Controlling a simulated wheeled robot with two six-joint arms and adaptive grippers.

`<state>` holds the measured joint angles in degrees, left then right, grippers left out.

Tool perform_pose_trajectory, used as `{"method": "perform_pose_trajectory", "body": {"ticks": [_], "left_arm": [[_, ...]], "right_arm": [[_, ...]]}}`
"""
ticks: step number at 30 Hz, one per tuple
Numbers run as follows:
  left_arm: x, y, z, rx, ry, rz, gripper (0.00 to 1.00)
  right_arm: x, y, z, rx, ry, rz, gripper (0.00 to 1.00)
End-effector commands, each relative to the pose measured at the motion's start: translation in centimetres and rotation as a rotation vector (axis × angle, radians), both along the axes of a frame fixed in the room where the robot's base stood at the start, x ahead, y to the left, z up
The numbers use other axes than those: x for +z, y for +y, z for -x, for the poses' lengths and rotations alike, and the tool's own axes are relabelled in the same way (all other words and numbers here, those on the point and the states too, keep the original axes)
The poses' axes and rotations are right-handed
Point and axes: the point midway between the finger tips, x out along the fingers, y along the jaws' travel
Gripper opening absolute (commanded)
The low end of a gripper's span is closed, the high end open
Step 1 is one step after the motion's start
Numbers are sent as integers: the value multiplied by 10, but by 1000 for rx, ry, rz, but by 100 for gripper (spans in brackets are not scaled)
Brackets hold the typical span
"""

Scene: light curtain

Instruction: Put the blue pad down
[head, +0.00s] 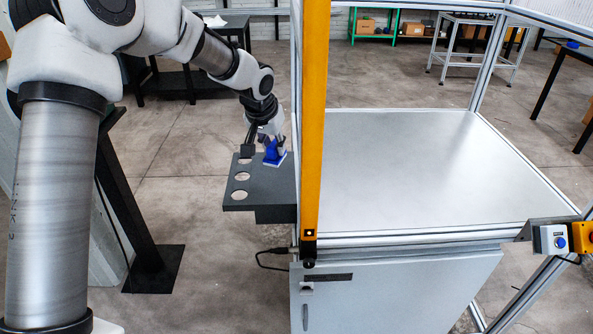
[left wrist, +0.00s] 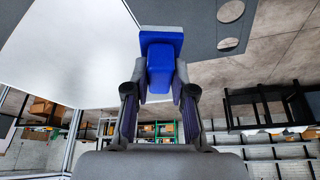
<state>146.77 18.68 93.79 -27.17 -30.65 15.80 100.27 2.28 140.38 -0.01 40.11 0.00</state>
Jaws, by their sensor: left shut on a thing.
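The blue pad (head: 272,155) is at the tip of my left gripper (head: 273,145), over the right part of a dark grey shelf (head: 262,197) with round holes. I cannot tell whether the pad touches the shelf. In the left wrist view the blue pad (left wrist: 162,45) sits between the two fingers of the left gripper (left wrist: 161,78), which are shut on it. Its wider flat end points away from the gripper. My right gripper is not in view.
A yellow upright post (head: 315,120) stands right of the shelf. Behind it is a bare metal table top (head: 420,170) in an aluminium frame. A box with a blue button (head: 551,240) is at the right.

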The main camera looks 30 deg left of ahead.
Motion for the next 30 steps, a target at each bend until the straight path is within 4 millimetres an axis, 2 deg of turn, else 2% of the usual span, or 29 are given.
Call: {"method": "perform_pose_trajectory", "body": {"ticks": [2,4,9,18,30], "left_arm": [[5,8,0,8,3,3,0],[-3,10,1,9,8,2,0],[-41,9,2,8,9,1,0],[-88,9,2,8,8,1,0],[-99,8,1,8,3,2,0]], "right_arm": [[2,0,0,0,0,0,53],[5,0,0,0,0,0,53],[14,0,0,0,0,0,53],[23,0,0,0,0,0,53],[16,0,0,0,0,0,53]]}}
